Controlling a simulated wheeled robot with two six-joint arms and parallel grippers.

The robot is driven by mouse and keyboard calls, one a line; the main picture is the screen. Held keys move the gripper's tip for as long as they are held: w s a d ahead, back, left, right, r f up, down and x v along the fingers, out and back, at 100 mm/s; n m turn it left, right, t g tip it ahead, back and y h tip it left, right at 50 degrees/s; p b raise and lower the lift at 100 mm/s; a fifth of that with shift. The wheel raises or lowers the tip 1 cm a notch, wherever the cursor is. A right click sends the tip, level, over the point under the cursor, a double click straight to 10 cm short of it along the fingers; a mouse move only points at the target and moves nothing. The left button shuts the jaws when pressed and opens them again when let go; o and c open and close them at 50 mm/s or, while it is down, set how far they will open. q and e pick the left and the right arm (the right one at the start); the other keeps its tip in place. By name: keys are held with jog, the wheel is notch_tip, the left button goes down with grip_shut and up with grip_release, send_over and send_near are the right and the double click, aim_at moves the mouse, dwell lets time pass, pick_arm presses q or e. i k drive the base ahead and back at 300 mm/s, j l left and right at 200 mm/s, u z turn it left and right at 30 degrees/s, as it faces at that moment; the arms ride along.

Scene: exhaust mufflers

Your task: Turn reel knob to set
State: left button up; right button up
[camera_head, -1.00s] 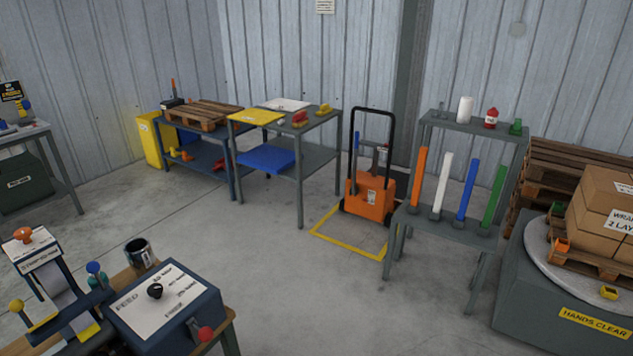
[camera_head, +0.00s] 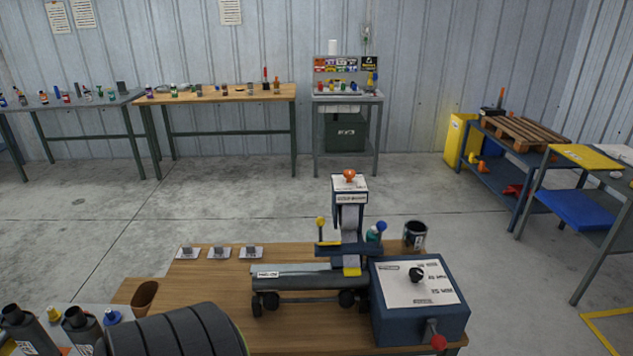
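A device with a tape reel stand (camera_head: 350,215) stands on a wooden bench (camera_head: 215,290) in the lower middle of the head view. An orange knob (camera_head: 349,174) sits on top of its white-labelled head. A blue box (camera_head: 420,318) stands at the bench's right end, with a black knob (camera_head: 416,274) on its white labelled top and a red-ended lever (camera_head: 438,341) at its front. The label text is too small to read. A grey muffler (camera_head: 295,280) lies on dark rollers left of the box. Neither of my grippers is in view.
A black can (camera_head: 414,235) and a blue-capped bottle (camera_head: 375,232) stand behind the box. Dark canisters (camera_head: 30,330) and a large dark cylinder (camera_head: 175,335) fill the lower left. Open floor (camera_head: 250,200) lies between this bench and the far tables (camera_head: 220,93).

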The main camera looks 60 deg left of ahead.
aim_at(349, 174)
jog(key=u, duration=1.6)
